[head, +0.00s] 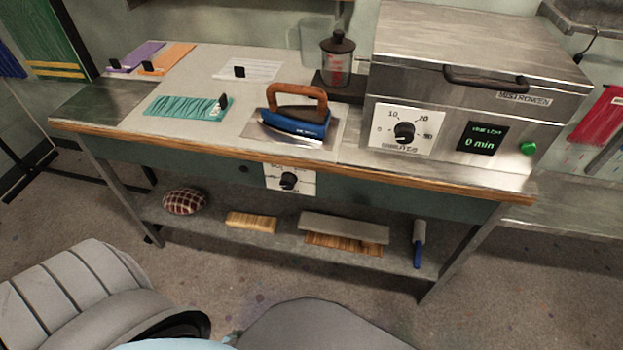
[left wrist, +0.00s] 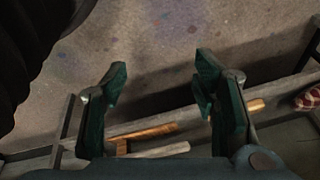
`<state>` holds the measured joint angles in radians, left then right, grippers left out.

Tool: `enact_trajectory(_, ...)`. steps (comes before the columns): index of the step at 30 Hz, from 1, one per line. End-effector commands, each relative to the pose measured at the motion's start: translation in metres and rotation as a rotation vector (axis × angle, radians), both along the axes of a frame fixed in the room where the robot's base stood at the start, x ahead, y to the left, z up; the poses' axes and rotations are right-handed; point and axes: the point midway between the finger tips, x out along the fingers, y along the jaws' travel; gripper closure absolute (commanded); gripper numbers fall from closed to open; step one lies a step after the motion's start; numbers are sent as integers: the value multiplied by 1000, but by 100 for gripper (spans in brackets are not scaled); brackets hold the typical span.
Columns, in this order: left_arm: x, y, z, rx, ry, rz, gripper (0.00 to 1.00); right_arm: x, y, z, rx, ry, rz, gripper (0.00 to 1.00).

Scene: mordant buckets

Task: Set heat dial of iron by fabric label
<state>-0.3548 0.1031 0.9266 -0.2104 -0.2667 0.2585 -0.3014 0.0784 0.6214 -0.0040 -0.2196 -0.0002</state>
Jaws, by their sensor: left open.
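A blue iron (head: 296,124) with a wooden handle stands on a metal plate on the bench top. A black heat dial (head: 289,181) on a white plate is set in the bench front below the iron; its markings are too small to read. A teal fabric piece (head: 180,107) with a black tag lies left of the iron. White fabric (head: 255,70), purple fabric (head: 140,55) and orange fabric (head: 174,57) lie farther back, each with a black tag. My left gripper (left wrist: 163,75) is open and empty above the floor and lower shelf. My right gripper is not in view.
A metal steamer box (head: 470,75) with its own minutes dial (head: 404,132) and a "0 min" display stands at the right. A lidded jar (head: 337,60) is behind the iron.

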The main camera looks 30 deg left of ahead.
Motion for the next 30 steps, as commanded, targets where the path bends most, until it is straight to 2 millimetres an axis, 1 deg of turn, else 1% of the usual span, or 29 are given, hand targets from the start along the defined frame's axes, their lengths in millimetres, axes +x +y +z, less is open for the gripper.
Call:
enact_trajectory(1,46,8,-13,29,-126,13,46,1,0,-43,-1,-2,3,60)
enact_trajectory(2,75,13,-3,49,-215,28,46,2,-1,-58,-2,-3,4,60)
enact_trajectory(3,112,20,18,72,-346,55,46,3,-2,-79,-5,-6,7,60)
enact_trajectory(5,160,27,63,97,-555,101,46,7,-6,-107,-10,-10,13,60)
enact_trajectory(6,183,29,99,105,-694,132,46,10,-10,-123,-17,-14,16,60)
enact_trajectory(7,196,31,127,105,-795,157,46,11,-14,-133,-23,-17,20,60)
enact_trajectory(8,204,31,155,102,-890,179,46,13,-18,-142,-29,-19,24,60)
enact_trajectory(9,211,31,191,93,-1004,206,46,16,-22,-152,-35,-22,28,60)
enact_trajectory(12,212,31,256,66,-1201,249,46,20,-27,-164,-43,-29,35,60)
enact_trajectory(13,212,31,268,60,-1235,257,46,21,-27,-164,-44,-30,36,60)
enact_trajectory(15,216,33,285,52,-1275,266,46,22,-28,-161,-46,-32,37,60)
enact_trajectory(17,224,35,291,50,-1282,266,46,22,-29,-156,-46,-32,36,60)
enact_trajectory(18,231,38,292,51,-1281,265,46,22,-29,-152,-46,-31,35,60)
enact_trajectory(20,246,43,294,51,-1281,264,46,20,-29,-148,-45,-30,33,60)
enact_trajectory(23,274,54,294,51,-1281,265,46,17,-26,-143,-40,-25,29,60)
enact_trajectory(24,285,59,294,51,-1281,265,46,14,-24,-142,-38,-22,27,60)
enact_trajectory(27,311,69,292,51,-1279,267,46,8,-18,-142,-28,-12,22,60)
enact_trajectory(30,330,76,290,50,-1276,267,46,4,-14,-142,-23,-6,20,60)
